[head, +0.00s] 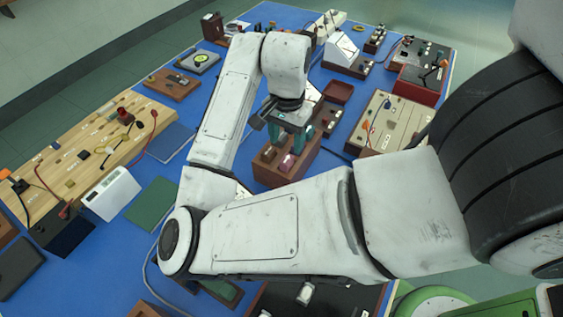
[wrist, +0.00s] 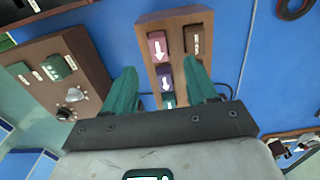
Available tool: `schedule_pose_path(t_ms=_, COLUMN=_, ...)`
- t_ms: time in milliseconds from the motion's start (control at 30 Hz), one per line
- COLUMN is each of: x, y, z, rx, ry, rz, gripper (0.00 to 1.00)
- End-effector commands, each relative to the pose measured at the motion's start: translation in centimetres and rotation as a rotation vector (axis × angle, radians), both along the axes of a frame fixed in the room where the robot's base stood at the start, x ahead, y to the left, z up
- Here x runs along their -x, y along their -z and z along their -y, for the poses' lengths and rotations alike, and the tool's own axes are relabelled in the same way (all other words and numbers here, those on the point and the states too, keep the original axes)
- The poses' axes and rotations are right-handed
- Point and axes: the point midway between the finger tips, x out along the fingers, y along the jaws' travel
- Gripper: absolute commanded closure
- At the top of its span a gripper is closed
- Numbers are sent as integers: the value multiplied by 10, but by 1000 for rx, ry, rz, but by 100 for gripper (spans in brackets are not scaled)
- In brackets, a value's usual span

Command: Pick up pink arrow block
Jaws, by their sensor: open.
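The pink arrow block (wrist: 158,47) sits in a slot of a brown wooden holder (wrist: 180,17), with a white arrow on its face. In the head view the pink block (head: 287,163) shows in the holder (head: 267,175), just below my gripper. My gripper (wrist: 161,68) is open and empty, its teal fingers spread to either side of the holder in the wrist view. In the head view my gripper (head: 291,136) hangs above the holder. A purple arrow block (wrist: 165,80) and a teal block (wrist: 169,100), partly hidden, lie nearer the gripper. A brown block (wrist: 194,40) sits beside the pink one.
A brown panel with a knob (wrist: 66,113) stands left of the holder in the wrist view. In the head view, a beige panel (head: 388,118) stands right of the holder and a wooden board (head: 90,135) lies left.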

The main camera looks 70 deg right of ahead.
Motion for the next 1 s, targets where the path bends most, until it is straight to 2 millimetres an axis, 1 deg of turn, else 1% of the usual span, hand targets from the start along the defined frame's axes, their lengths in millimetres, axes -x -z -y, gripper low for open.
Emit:
schedule_pose_path(t_ms=33, x=0, y=9, z=0, rx=1, ry=-4, rz=-3, gripper=43)
schedule_pose_path(t_ms=100, x=0, y=17, z=0, rx=1, ry=-3, rz=-3, gripper=43)
schedule_pose_path(t_ms=267, x=0, y=26, z=0, rx=1, ry=-1, rz=-1, gripper=43)
schedule_pose_path(t_ms=333, x=1, y=32, z=0, rx=0, ry=-2, rz=-2, gripper=43)
schedule_pose_path(t_ms=600, x=1, y=68, z=-1, rx=-2, ry=-2, rz=0, gripper=43)
schedule_pose_path(t_ms=733, x=2, y=75, z=0, rx=0, ry=-1, rz=1, gripper=43)
schedule_pose_path(t_ms=933, x=2, y=75, z=0, rx=0, ry=0, rz=1, gripper=43)
schedule_pose_path(t_ms=1000, x=2, y=75, z=0, rx=0, ry=0, rz=1, gripper=49)
